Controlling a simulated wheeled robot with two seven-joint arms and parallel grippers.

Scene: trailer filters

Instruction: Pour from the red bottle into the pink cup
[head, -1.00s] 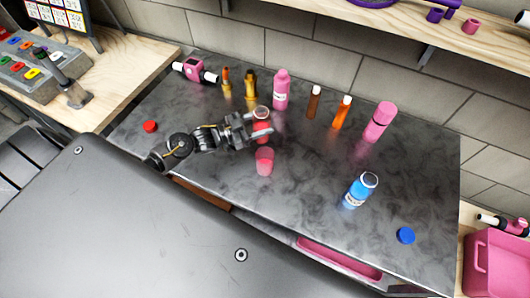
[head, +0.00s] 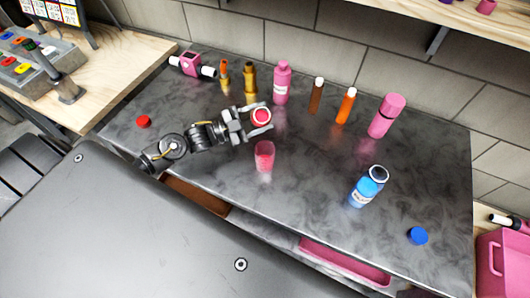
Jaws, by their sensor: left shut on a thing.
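The red bottle (head: 261,116) is in my left gripper (head: 262,124), in the middle of the head view. Its open mouth with a pale rim and red inside faces the camera, so it looks tilted toward me; most of its body is hidden. The jaws are shut around it. The pink cup (head: 264,157) stands upright on the dark table (head: 310,190), just below the bottle in the picture and apart from it. I cannot see any stream between them. My right gripper is out of view.
A pink bottle (head: 282,83) stands close behind the red one. Orange, brown and yellow bottles and a pink tumbler (head: 387,115) line the back. An open blue bottle (head: 369,187) stands right. A red cap (head: 143,121) and blue cap (head: 418,236) lie flat.

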